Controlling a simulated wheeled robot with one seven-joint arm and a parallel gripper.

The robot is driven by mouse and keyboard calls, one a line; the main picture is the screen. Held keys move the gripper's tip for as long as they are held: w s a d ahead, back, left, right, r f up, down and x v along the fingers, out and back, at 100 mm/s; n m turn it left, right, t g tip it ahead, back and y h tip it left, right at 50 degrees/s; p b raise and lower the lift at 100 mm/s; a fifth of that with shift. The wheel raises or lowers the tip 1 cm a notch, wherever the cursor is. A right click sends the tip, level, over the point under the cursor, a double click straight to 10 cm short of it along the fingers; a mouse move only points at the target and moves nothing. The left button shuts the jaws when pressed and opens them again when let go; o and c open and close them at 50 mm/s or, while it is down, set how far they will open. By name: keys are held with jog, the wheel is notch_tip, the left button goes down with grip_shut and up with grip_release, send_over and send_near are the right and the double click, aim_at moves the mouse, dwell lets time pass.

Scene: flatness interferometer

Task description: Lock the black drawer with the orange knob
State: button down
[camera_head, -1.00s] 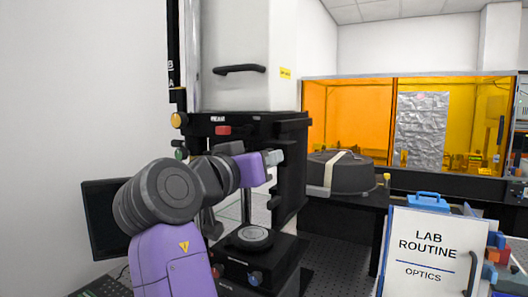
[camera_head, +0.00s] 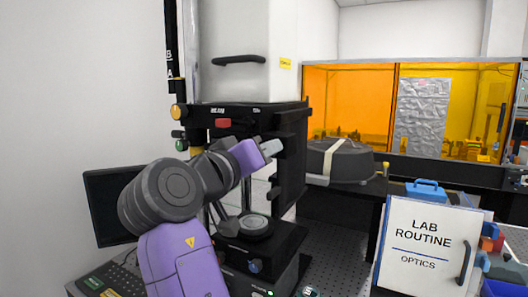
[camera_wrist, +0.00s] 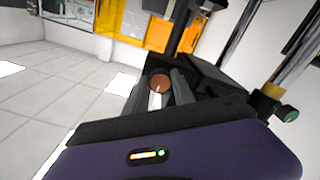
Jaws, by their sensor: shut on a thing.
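The orange knob (camera_wrist: 160,82), round and reddish orange, shows in the wrist view between the two grey fingers. A pale line runs down from it. My gripper (camera_wrist: 160,92) is shut on the knob. In the head view my gripper (camera_head: 271,148) points right, tilted, against the black side block (camera_head: 293,150) of the tall instrument, and the knob is hidden there. Black surfaces (camera_wrist: 207,80) lie just beyond the fingers in the wrist view. I cannot clearly make out the drawer's edges or whether it is fully in.
A yellow knob (camera_head: 177,111) and a green knob (camera_head: 178,143) sit on the instrument's left. A round stage (camera_head: 255,223) lies below my gripper. A LAB ROUTINE sign (camera_head: 420,243) is front right.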

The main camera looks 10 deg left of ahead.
jog(key=c, duration=1.1)
grip_release()
jog(key=shift+o, duration=0.2)
jog(key=shift+a, duration=0.1)
jog(key=b+v, duration=0.2)
jog(key=v, duration=0.5)
jog(key=shift+s, duration=0.35)
jog(key=shift+a+r, duration=0.15)
